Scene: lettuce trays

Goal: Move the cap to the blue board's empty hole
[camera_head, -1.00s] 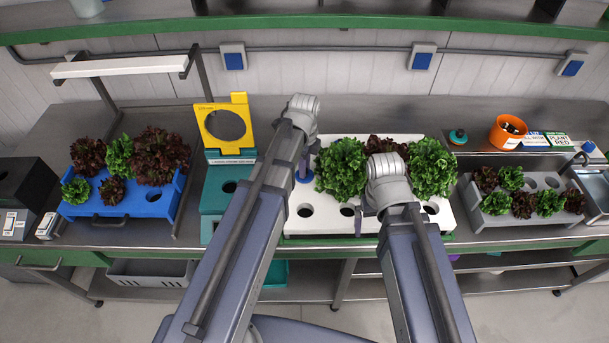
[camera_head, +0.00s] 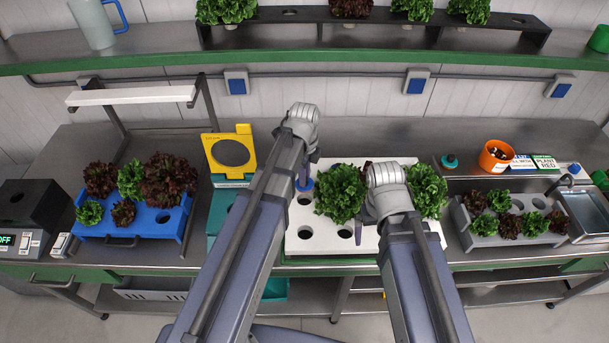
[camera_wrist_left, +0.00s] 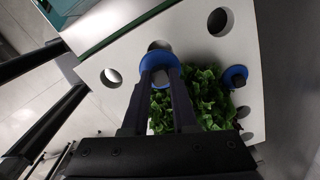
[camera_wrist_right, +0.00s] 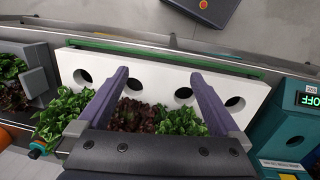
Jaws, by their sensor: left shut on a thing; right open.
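The blue board (camera_head: 121,231) stands at the left of the bench with several lettuces in it and an empty hole (camera_head: 163,217) near its right end. My left gripper (camera_head: 304,172) is shut on the blue cap (camera_head: 305,185) over the white board (camera_head: 322,246). The left wrist view shows the cap (camera_wrist_left: 160,70) between the fingertips, partly covering a hole; I cannot tell whether it touches the board. My right gripper (camera_head: 368,213) is open and empty above the white board; the right wrist view shows its spread fingers (camera_wrist_right: 160,82).
Green lettuces (camera_head: 340,194) stand in the white board beside my grippers. The left wrist view shows another blue disc (camera_wrist_left: 235,77) with a dark knob. A grey tray (camera_head: 470,238) and orange pot (camera_head: 496,155) are at right.

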